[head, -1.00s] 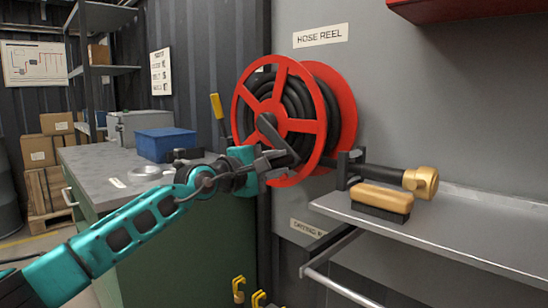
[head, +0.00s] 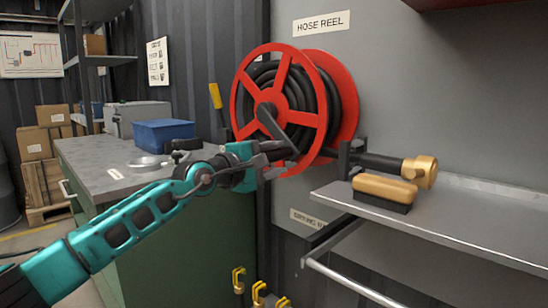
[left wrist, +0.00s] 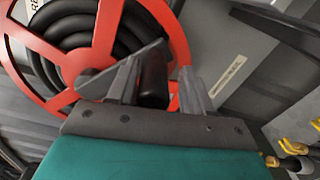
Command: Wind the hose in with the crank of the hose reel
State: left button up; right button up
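The hose reel (head: 310,118) is red and spoked, mounted on the grey wall under a "HOSE REEL" label. Black hose (head: 296,92) lies coiled between its flanges. The grey crank arm (head: 279,130) runs from the hub down to the right. My left gripper (head: 283,160) is at the crank's outer end, in front of the reel's lower rim. In the left wrist view, the dark crank handle (left wrist: 153,78) stands between the two fingers of the left gripper (left wrist: 165,85), with a gap on the right-hand finger's side. My right gripper is out of view.
A metal shelf (head: 470,235) at right holds a wooden brush (head: 385,188). A brass-ended nozzle (head: 424,172) sticks out beside it. A workbench (head: 90,165) with a blue bin (head: 165,136) stands left. Yellow hooks (head: 258,290) are below.

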pick_arm(q)
jog(key=shift+o, duration=0.2)
jog(key=shift+r, duration=0.15)
jog(key=shift+s, duration=0.1)
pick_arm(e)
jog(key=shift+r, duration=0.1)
pick_arm(q)
jog(key=shift+s+a, duration=0.15)
jog(key=shift+a, duration=0.1)
jog(key=p+v, duration=0.2)
jog(key=v, duration=1)
jog(key=shift+s, duration=0.15)
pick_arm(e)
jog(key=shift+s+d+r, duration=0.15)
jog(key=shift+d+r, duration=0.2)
